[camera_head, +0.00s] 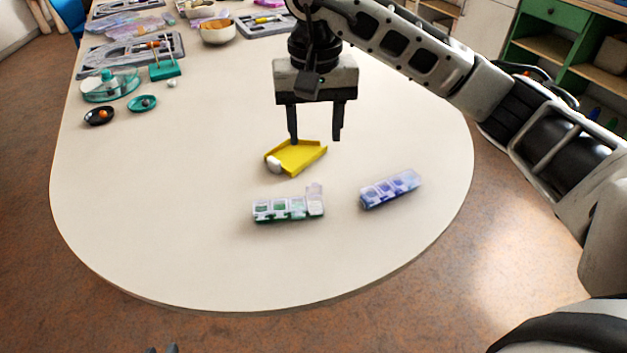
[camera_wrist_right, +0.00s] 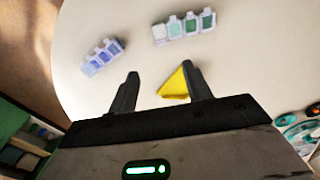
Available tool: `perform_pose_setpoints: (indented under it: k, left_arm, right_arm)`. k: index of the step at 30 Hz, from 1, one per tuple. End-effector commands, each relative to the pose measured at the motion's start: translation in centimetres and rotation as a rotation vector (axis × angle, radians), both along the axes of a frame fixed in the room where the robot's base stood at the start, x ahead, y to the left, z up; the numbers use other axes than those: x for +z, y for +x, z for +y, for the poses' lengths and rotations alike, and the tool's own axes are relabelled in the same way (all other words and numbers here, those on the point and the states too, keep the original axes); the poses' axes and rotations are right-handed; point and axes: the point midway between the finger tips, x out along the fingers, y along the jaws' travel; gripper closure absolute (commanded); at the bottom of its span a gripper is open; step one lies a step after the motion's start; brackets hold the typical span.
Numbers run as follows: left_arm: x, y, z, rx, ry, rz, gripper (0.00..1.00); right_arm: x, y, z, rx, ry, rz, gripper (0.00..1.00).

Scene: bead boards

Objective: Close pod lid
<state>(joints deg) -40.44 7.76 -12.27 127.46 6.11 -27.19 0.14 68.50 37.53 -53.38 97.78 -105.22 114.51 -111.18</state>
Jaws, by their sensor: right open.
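A clear pod strip with green compartments (camera_head: 281,210) lies on the table; the lid (camera_head: 316,193) at its right end stands up, open. It also shows in the right wrist view (camera_wrist_right: 190,25). A blue-purple pod strip (camera_head: 390,188) lies to its right, its lids seemingly down; it also shows in the wrist view (camera_wrist_right: 101,57). My right gripper (camera_head: 315,138) is open and empty, pointing down above the table behind both strips, at the yellow tray; its fingers show apart in the wrist view (camera_wrist_right: 160,75). Only dark tips of my left gripper (camera_head: 162,349) show at the bottom edge.
A yellow tray (camera_head: 300,154) with a white piece (camera_head: 273,163) at its left corner lies behind the green strip. Small dishes (camera_head: 142,103), grey boards (camera_head: 130,52) and a bowl (camera_head: 218,32) stand at the far left. The front and left of the table are clear.

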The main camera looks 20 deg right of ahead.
Motion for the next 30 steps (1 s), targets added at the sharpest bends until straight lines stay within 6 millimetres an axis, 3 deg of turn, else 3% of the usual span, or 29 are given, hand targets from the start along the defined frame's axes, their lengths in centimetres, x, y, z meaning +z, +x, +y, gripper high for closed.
perform_pose_setpoints:
  k: [1,9,15,21,30]
  left_arm:
    - [-0.1,0.0,0.0,0.000,0.000,-0.002,0.76]
    - [0.0,0.0,0.0,-0.001,0.001,-0.003,0.76]
    - [0.0,0.0,0.0,0.000,0.000,-0.002,0.76]
    - [-0.1,0.0,0.0,-0.001,0.000,-0.002,0.76]
    - [-0.2,0.0,0.0,-0.001,0.000,0.000,0.76]
  right_arm:
    - [-1.4,-0.1,0.0,0.001,0.001,0.006,0.51]
    - [-7.2,-0.2,0.1,0.001,0.002,0.004,0.51]
    - [-10.4,-0.1,0.1,0.001,0.005,0.002,0.51]
    - [-11.8,0.0,0.1,0.000,0.004,-0.001,0.51]
    - [-12.0,0.0,0.1,0.001,0.004,-0.001,0.51]
